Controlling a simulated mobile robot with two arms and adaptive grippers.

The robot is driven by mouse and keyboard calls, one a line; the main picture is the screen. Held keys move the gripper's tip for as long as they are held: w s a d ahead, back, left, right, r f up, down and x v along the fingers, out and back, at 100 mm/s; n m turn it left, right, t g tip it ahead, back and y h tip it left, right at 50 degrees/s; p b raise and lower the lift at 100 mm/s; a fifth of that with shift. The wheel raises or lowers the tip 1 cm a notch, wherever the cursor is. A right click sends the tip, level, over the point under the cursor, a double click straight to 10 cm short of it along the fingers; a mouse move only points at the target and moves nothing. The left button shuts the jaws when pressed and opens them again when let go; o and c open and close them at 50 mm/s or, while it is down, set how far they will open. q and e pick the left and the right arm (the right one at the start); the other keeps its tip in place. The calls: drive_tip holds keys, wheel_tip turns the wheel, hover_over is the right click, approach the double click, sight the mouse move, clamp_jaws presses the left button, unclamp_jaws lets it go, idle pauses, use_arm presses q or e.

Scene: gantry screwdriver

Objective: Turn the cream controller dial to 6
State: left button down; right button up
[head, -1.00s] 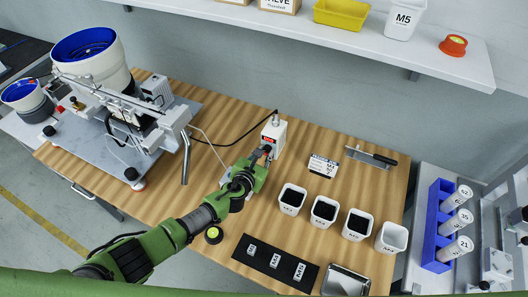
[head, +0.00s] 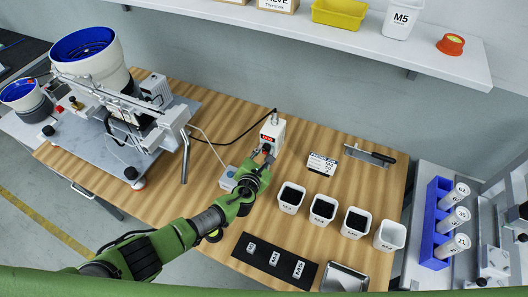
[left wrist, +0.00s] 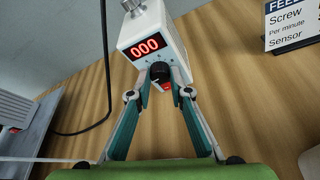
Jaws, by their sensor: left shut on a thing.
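The cream controller (head: 272,135) stands on the wooden table near the back wall. In the left wrist view the controller (left wrist: 148,40) shows a red display (left wrist: 145,47) reading 000. Its dark dial (left wrist: 160,76), with a red part on it, sits below the display. My left gripper (head: 267,153) has reached the controller's front. In the left wrist view its fingers (left wrist: 160,88) are on both sides of the dial and shut on it. The dial's scale is too small to read. My right gripper is not in view.
A feeder machine (head: 120,110) stands at left. A black cable (head: 225,143) runs behind the controller.

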use_arm(q)
drive_tip(key=c, duration=1.8)
unclamp_jaws()
drive_tip(key=shift+c, duration=0.2)
drive_tip(key=shift+s, duration=0.15)
drive_tip(key=v, duration=1.1)
drive_tip(key=shift+s+r, duration=0.15)
drive_tip(key=shift+s, duration=0.2)
